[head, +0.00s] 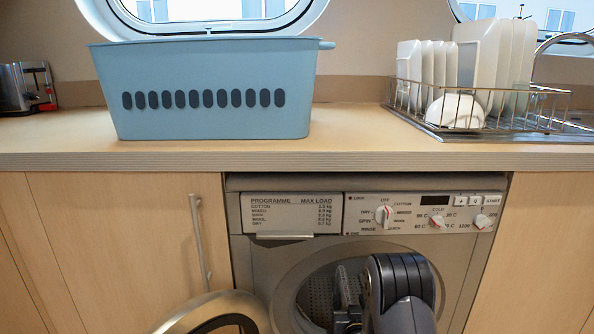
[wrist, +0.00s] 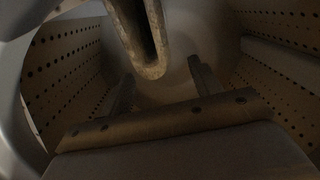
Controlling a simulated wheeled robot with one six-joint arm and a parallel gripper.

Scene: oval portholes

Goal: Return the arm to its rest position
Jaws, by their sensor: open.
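My arm reaches through the open round front of the grey washing machine (head: 290,262) in the head view. The front end of the arm is inside the drum, and the arm itself hides much of the opening. In the wrist view my gripper (wrist: 161,70) is open, its two dark fingers apart. I see nothing held between them. The perforated drum wall (wrist: 62,62) surrounds the gripper on both sides. A worn, rounded rib-like piece (wrist: 150,70) hangs down from the top, close to the fingertips; I cannot tell whether they touch.
The machine's round door (head: 258,304) stands open at lower left, beside the opening. Above is the wooden worktop (head: 350,150) with a blue basket (head: 210,120), a dish rack (head: 545,95) with white plates, and a toaster (head: 12,88). A cupboard handle (head: 199,240) sticks out at left.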

